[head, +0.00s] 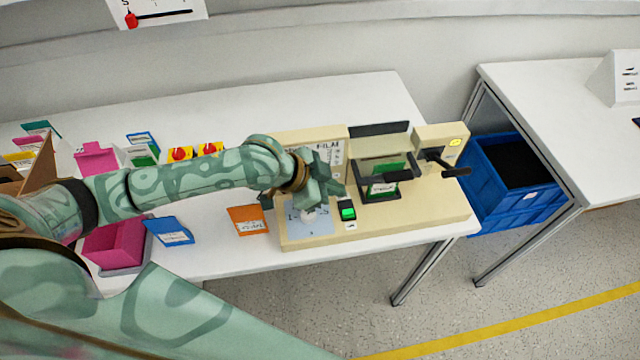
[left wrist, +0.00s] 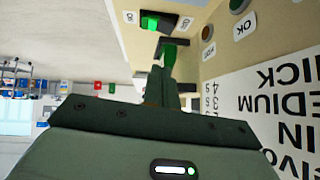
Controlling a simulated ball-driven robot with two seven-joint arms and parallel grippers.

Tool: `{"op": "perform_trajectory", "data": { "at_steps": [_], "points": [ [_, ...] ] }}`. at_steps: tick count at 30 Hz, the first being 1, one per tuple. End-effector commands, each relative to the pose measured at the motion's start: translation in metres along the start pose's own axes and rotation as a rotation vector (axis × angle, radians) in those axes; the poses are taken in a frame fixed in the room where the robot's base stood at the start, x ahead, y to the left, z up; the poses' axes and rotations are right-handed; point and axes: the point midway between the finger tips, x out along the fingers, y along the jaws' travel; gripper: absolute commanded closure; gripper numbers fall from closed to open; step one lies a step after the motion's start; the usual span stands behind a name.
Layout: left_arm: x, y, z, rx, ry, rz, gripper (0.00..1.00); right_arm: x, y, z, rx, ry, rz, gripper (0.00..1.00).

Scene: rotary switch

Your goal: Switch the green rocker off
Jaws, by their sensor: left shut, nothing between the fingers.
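The green rocker (head: 347,213) sits in a black housing near the front edge of a beige panel (head: 430,215), with a small white label in front of it. It looks lit green. It also shows at the top of the left wrist view (left wrist: 150,22), with a label reading ON beside it. My right gripper is not in view.
A pale plate with a light knob (head: 308,217) lies left of the rocker. A black-framed green piece (head: 382,184) and a black lever (head: 448,168) stand to the right. Orange (head: 247,220) and blue (head: 169,231) cards lie on the white table, beside a pink bin (head: 115,243).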

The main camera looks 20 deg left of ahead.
Motion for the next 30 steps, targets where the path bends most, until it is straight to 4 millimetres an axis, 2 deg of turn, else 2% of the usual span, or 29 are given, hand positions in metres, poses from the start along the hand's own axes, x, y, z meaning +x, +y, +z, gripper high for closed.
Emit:
{"op": "perform_trajectory", "data": {
  "at_steps": [1,3,9,14,30],
  "points": [
    [0.014,0.001,0.002,-0.001,0.001,0.001,1.00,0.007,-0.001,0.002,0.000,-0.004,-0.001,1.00],
    [0.028,0.001,0.002,0.000,0.000,0.001,1.00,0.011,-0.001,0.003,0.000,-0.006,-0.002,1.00],
    [0.048,0.000,0.022,0.000,-0.002,0.000,1.00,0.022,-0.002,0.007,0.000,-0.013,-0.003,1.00],
    [0.053,0.000,0.029,0.000,-0.002,-0.001,1.00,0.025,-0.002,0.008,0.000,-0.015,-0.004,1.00],
    [0.056,-0.001,0.031,0.001,-0.001,0.000,1.00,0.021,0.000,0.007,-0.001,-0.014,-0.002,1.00]
  ]
}}
